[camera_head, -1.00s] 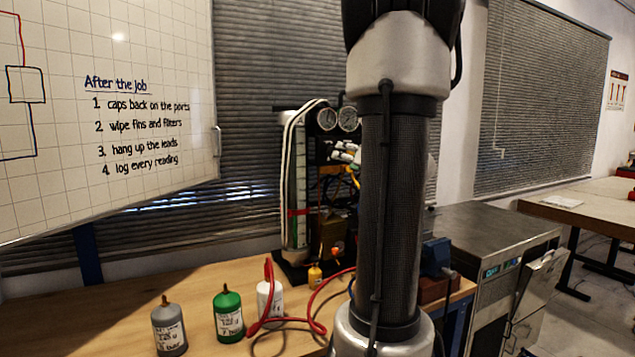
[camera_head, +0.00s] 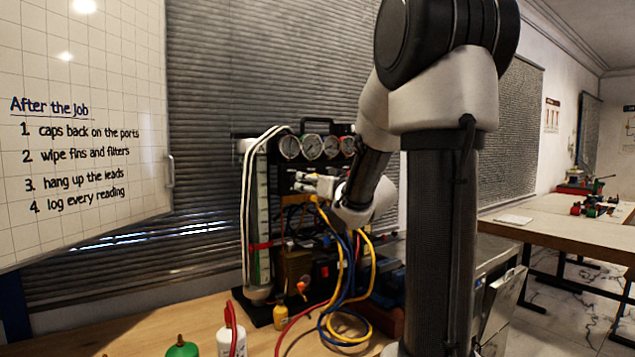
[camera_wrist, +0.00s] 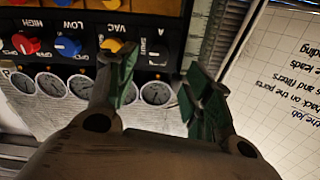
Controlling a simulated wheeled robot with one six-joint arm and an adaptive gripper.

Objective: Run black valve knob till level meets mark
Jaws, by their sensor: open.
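The gauge rig (camera_head: 318,147) stands on the bench, with a row of round gauges along its top. My gripper (camera_head: 306,182) is in front of its valve row. In the wrist view, which shows the panel upside down, my gripper (camera_wrist: 162,80) is open and empty. The black valve knob (camera_wrist: 157,54) shows between and beyond the fingertips, apparently apart from them. Red, blue and yellow knobs sit left of it. The upright level tube (camera_head: 263,215) is at the rig's left with a red band (camera_head: 262,245) around it. The liquid level is too small to read surely.
Yellow and blue hoses (camera_head: 345,290) hang below my gripper to the bench (camera_head: 130,330). A whiteboard (camera_head: 100,220) is at the left.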

